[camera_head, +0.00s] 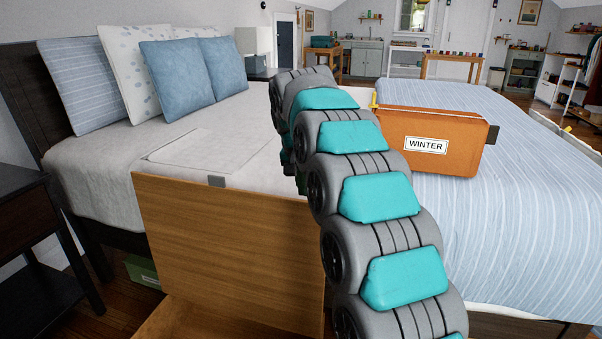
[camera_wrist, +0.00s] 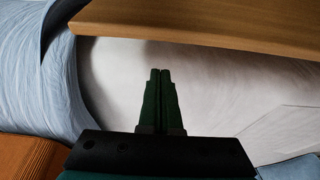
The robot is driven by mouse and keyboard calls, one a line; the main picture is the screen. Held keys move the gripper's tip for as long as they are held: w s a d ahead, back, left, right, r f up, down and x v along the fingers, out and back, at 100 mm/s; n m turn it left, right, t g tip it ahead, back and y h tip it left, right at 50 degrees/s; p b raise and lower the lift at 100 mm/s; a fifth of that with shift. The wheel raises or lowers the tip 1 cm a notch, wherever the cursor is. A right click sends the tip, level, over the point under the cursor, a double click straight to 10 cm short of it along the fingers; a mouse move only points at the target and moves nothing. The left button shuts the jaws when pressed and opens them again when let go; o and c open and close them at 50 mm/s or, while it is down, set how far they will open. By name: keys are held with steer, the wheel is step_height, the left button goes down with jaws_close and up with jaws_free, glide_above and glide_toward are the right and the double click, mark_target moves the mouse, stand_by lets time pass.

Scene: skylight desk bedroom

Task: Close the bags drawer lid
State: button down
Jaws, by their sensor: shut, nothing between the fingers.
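A wooden panel (camera_head: 225,255), which looks like the drawer lid, stands raised beside the bed. Lower wood (camera_head: 178,322) shows at its foot, mostly cut off by the picture's bottom edge. No bags label is readable. In the wrist view the panel's edge (camera_wrist: 215,27) crosses the top of the picture, beyond my fingertips. My gripper (camera_wrist: 160,72) is shut and empty, over the pale bed cover, with a visible gap in the picture between its tips and the panel. In the head view my gripper is mostly hidden behind my arm, on the bed side of the panel.
The bed carries pillows (camera_head: 180,78), a flat white item (camera_head: 205,147) and an orange bin (camera_head: 428,135) labelled WINTER, right of my arm. The bin also shows in the wrist view (camera_wrist: 30,158). A dark nightstand (camera_head: 25,205) stands left. A green box (camera_head: 142,270) sits under the bed.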

steer(key=shift+s+a+r, duration=0.1)
steer(key=shift+s+a, duration=0.15)
steer(key=shift+s, duration=0.4)
steer(key=shift+s+a, duration=0.2)
steer(key=shift+s, duration=0.45)
steer(key=shift+s+a+r, duration=0.1)
steer(key=shift+s+a, duration=0.15)
steer(key=shift+s, duration=0.4)
steer(key=shift+s+f, duration=0.1)
